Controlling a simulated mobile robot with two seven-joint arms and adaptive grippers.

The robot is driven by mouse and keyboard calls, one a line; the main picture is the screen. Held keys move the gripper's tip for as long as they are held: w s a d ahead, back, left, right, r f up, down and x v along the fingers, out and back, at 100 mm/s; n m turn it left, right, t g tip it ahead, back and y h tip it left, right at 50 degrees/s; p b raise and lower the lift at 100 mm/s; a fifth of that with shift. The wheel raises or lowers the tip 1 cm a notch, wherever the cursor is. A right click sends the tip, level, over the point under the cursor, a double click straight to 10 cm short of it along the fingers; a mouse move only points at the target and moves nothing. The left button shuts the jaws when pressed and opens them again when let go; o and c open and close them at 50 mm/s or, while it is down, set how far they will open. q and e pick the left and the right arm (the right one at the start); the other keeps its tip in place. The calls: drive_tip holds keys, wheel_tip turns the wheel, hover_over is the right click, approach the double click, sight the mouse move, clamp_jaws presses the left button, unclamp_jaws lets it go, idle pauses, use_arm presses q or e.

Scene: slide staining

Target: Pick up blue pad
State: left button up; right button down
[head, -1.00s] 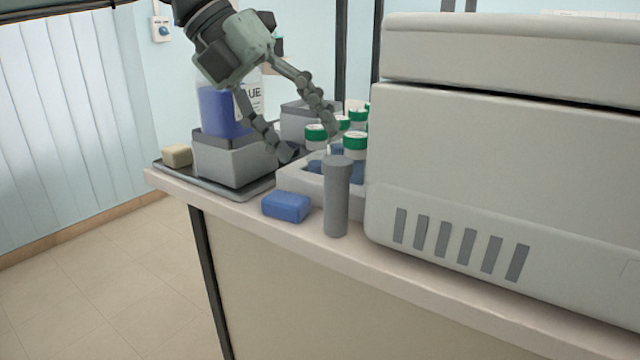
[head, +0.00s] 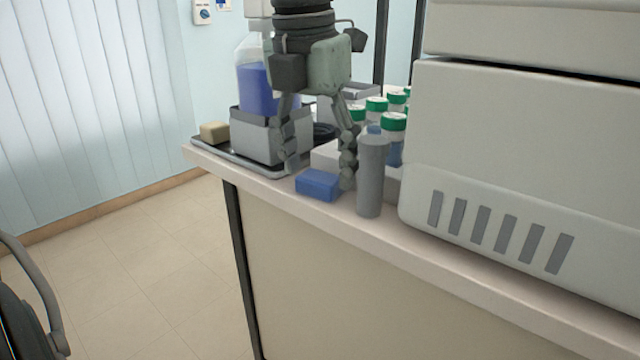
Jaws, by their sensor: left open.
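The blue pad (head: 317,185) is a small block lying flat near the front edge of the bench. My left gripper (head: 320,176) points down over it with its fingers spread. One finger is at the left behind the pad and the other comes down by the pad's right end, close to the grey cylinder. Nothing is held between the fingers. I cannot tell whether either finger touches the pad. My right gripper is not in view.
A grey cylinder (head: 371,178) stands just right of the pad. Green-capped bottles (head: 393,123) stand behind it. A large grey machine (head: 520,170) fills the right. At left, a tray (head: 215,148) holds a tan block (head: 214,132) and a blue-liquid bottle (head: 256,88) on a grey base.

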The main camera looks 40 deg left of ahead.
sight(319, 176)
use_arm(q)
drive_tip(key=shift+w+f, duration=0.15)
drive_tip(key=shift+f, duration=0.6)
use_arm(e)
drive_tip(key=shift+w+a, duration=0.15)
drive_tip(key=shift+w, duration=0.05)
use_arm(q)
drive_tip(key=shift+c, duration=0.6)
drive_tip(key=c, duration=0.4)
drive_tip(key=shift+r, duration=0.1)
